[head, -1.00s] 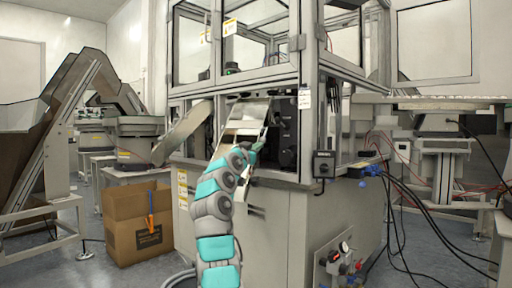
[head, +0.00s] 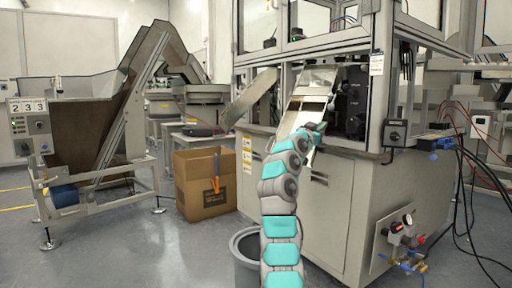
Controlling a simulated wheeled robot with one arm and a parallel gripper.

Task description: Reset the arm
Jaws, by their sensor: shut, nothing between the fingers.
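My arm rises from the bottom middle of the head view in grey and teal links. My gripper (head: 316,128) is at its far end, small in the picture, in front of the metal chute (head: 306,100) on the assembly machine (head: 345,195). The gripper is shut with nothing seen in it. The wrist partly covers the chute's lower end, and I cannot tell whether they touch.
A grey bin (head: 246,262) stands beside my arm. A hopper conveyor (head: 95,130) is at the left. Cables (head: 462,180) hang at the right. Floor at lower left is clear.

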